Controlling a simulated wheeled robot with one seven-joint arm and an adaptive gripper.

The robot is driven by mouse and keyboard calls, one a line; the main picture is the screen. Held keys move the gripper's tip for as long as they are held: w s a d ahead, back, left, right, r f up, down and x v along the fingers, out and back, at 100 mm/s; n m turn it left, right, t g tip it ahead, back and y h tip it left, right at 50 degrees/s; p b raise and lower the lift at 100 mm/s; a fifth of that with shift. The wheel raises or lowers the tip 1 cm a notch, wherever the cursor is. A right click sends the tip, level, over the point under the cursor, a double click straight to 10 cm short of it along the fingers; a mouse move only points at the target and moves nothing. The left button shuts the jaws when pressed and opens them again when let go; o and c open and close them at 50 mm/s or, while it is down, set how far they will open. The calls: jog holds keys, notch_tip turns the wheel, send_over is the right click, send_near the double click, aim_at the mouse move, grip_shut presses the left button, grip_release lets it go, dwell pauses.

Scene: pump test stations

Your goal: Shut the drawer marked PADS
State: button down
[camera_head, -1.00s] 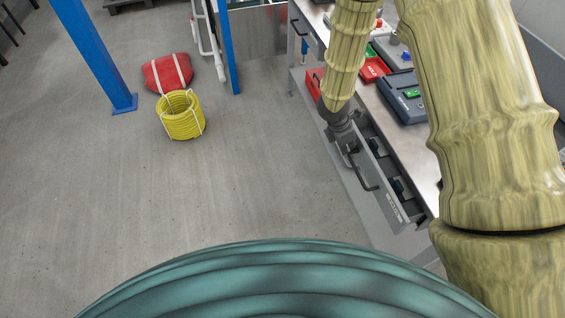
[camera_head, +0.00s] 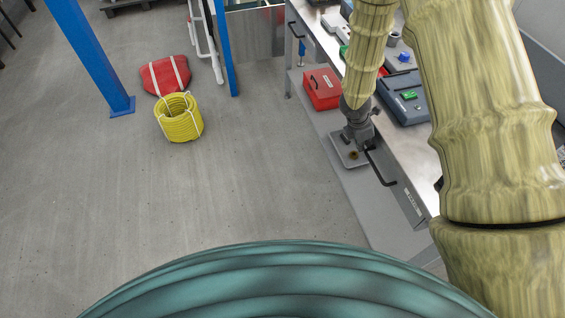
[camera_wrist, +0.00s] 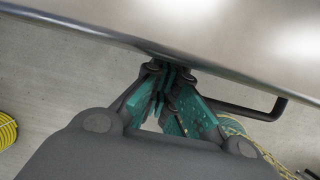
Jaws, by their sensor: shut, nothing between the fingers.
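The drawer's grey front (camera_head: 402,197) lies along the bench edge in the head view, with a small label too small to read. No drawer interior shows now. Its black bar handle (camera_head: 380,168) sticks out toward the aisle; it also shows in the wrist view (camera_wrist: 262,114). My gripper (camera_head: 366,143) is shut and empty, at the far end of the handle, against or very near the drawer front. In the wrist view its teal fingers (camera_wrist: 165,88) are together just under the bench edge; whether they touch the front is hidden.
The bench top (camera_head: 405,142) overhangs close to my fingers and carries a blue-grey case (camera_head: 404,98). A red box (camera_head: 322,89) and a grey plate (camera_head: 346,154) are on the lower shelf. A yellow hose coil (camera_head: 180,118) lies on the floor.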

jog(key=shift+d+r, duration=0.1)
jog(key=shift+d, duration=0.1)
jog(key=s+a+r, duration=0.1)
jog(key=a+r, duration=0.7)
jog(key=r, duration=0.1)
jog(key=shift+s, duration=0.3)
jog(key=s+a+f+m+g+y, duration=0.1)
jog(key=s+a+f+m+y, duration=0.3)
jog(key=s+f, duration=0.45)
jog(key=s+a+f+m+g+y, duration=0.1)
jog(key=s+a+f+m, duration=0.1)
jog(key=s+f+m, duration=0.65)
jog(key=s+d+f+m, duration=0.1)
jog(key=s+m, duration=0.1)
jog(key=s, duration=0.3)
jog(key=s+d+f+m, duration=0.1)
jog(key=s+f+m, duration=0.1)
jog(key=s, duration=0.4)
jog(key=s+d+f+m+t, duration=0.1)
jog(key=s+d+m, duration=0.1)
jog(key=s+m, duration=0.2)
jog(key=shift+s+f+h, duration=0.3)
jog(key=shift+s+f, duration=0.05)
jog(key=shift+s, duration=0.9)
